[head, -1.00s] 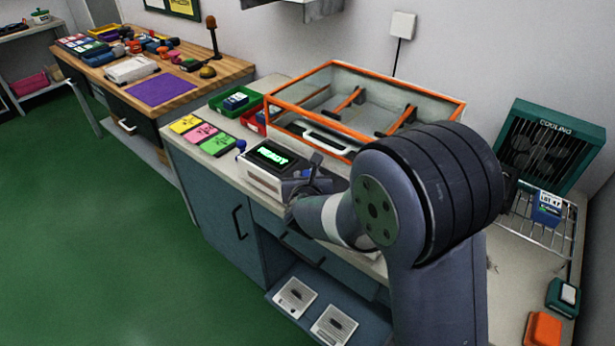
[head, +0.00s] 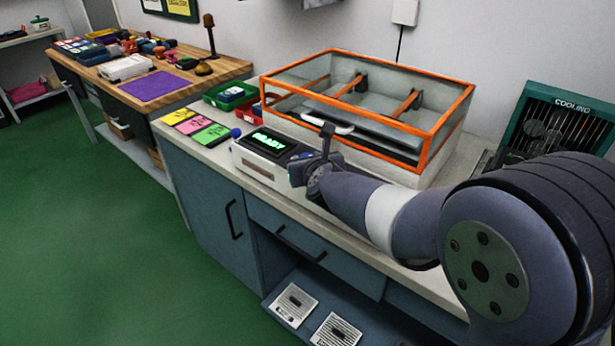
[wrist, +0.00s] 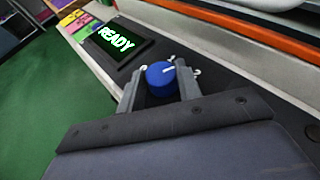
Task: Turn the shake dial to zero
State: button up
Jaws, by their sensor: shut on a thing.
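The blue shake dial (wrist: 158,82) sits on the dark top panel of the control box, between the two fingers of my gripper (wrist: 160,88) in the wrist view. The gripper is shut on the dial. A short white line marks the dial's top, and small white marks stand around it. The box's screen (wrist: 118,41) reads READY in the wrist view. In the head view my gripper (head: 302,172) is at the right end of the white control box (head: 262,170) and hides the dial.
An orange-framed clear-lidded shaker (head: 440,130) stands right behind the box. A green cooling unit (head: 565,125) is at the right. The green floor is clear at left.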

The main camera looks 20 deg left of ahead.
jog(key=b, duration=0.3)
jog(key=shift+w+d+f+n+y, duration=0.1)
jog(key=shift+f+n+y, duration=0.2)
jog(key=shift+n, duration=0.1)
jog(key=n+g+y+b, duration=0.1)
jog(key=b, duration=0.5)
jog(key=shift+w+d+n+g+y, duration=0.1)
jog(key=shift+d+n+g+y, duration=0.05)
jog(key=shift+n+g+y, duration=0.2)
jog(key=n+g+y+b, duration=0.1)
jog(key=b, duration=0.1)
jog(key=shift+r+n+b, duration=0.15)
jog(key=shift+n+b, duration=0.1)
jog(key=shift+b, duration=0.15)
jog(key=shift+r+n+g+y+b, duration=0.1)
jog(key=shift+n+g+y+b, duration=0.35)
jog(key=shift+n+g, duration=0.2)
jog(key=o, duration=1)
jog(key=shift+d, duration=0.1)
